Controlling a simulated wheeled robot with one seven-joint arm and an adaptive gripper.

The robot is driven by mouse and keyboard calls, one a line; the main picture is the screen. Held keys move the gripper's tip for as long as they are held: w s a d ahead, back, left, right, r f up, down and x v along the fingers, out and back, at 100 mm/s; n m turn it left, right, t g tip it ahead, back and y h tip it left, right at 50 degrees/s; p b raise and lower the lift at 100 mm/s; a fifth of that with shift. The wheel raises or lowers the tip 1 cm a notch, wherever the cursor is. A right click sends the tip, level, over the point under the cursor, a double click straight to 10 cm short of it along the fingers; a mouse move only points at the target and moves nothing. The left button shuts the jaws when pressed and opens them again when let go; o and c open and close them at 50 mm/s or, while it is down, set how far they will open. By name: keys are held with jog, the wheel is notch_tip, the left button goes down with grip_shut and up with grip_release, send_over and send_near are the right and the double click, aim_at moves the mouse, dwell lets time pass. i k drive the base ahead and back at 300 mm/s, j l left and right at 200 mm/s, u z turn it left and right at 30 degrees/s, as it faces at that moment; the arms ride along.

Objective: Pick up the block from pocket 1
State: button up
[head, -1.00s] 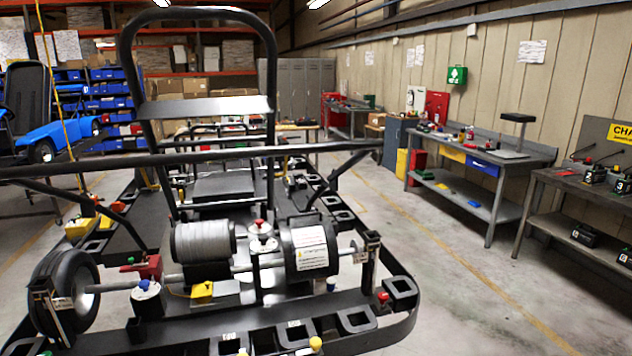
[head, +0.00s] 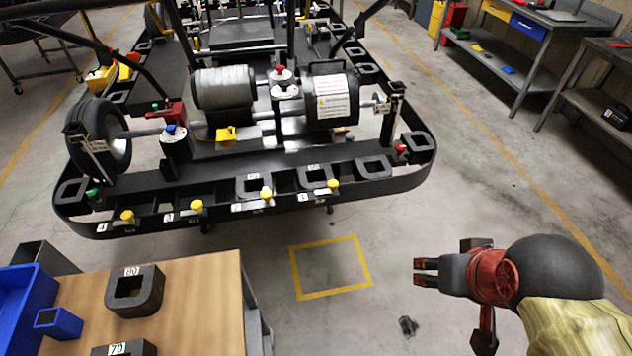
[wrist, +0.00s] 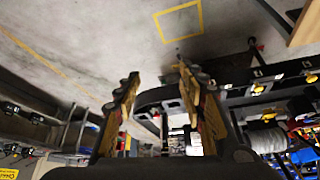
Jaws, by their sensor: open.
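A dark square block with a hole and a white label (head: 319,181) sits in the front rail of the black kart, in the pocket by tag 1 (head: 303,197). A yellow knob (head: 333,186) is beside it. A similar block (head: 254,189) sits to its left by tag 2. My gripper (head: 425,272) is over the floor, right of and apart from the kart. In the wrist view its two fingers (wrist: 158,82) are parted with nothing between them. Part of the kart's rail shows beyond them, but I cannot pick out pocket 1 there.
A wooden-topped bench (head: 195,290) at the lower left holds blocks labelled 80 (head: 134,300) and 70 (head: 124,349), with a blue bin (head: 22,305). A yellow square (head: 330,268) marks free floor before the kart. Workbenches (head: 540,50) stand at the upper right.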

aim_at(313, 176)
jog(key=u, duration=0.45)
jog(key=i+l+u, duration=0.15)
jog(key=l+u, duration=0.15)
jog(key=i+l+u, duration=0.15)
jog(key=l+u, duration=0.15)
jog(key=i+l+u, duration=0.1)
jog(key=l+u, duration=0.55)
jog(key=l, duration=0.2)
jog(key=i+l, duration=0.15)
jog(key=l, duration=0.25)
jog(key=i+l, duration=0.1)
jog(key=l, duration=0.35)
jog(key=i+l+u, duration=0.1)
jog(key=l, duration=0.3)
jog(key=i+l, duration=0.15)
jog(key=l, duration=0.25)
jog(key=i+l+u, duration=0.1)
jog(key=l, duration=0.35)
